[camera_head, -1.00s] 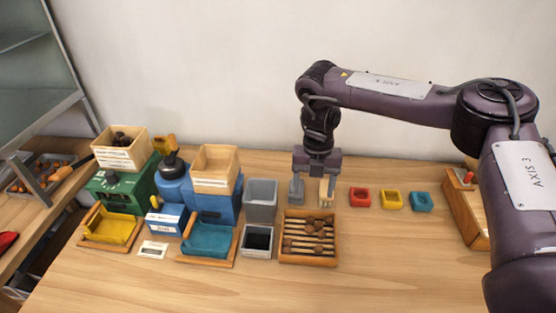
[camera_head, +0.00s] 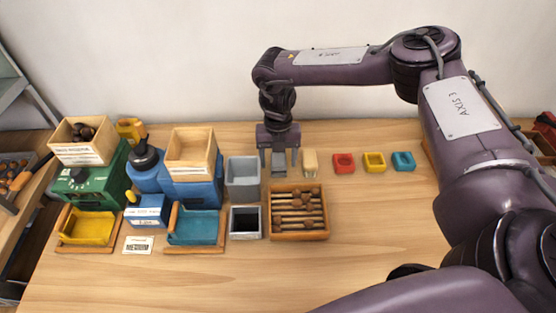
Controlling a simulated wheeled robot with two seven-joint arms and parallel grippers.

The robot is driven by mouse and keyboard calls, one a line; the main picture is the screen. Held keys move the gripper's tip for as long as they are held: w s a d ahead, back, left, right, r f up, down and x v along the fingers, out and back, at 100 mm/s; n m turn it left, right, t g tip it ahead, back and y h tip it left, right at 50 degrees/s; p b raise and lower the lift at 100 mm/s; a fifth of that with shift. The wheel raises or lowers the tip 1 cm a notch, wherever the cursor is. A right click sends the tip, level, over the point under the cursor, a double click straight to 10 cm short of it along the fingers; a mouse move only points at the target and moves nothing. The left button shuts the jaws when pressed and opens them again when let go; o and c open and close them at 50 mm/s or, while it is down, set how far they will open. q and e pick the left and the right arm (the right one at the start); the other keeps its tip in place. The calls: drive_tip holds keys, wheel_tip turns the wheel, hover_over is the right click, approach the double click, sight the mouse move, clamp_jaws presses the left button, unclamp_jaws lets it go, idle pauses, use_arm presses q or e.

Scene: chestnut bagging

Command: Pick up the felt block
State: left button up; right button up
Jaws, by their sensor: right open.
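A small upright grey block (camera_head: 279,163), which looks like the felt block, stands at the back of the table. My right gripper (camera_head: 278,161) points down over it, with one finger on each side. The jaws are open, and I cannot tell whether either finger touches the block. A cream block (camera_head: 310,162) stands just right of the gripper, apart from it. My left gripper is out of view.
Red (camera_head: 343,163), yellow (camera_head: 374,162) and teal (camera_head: 403,161) pieces stand in a row to the right. A grey bin (camera_head: 243,171) is close on the left. A wooden tray (camera_head: 299,237) lies in front.

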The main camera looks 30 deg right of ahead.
sight(278, 157)
drive_tip(key=shift+s+f, duration=0.1)
drive_tip(key=shift+f, duration=0.05)
drive_tip(key=c, duration=0.9)
drive_tip(key=shift+c, duration=1.1)
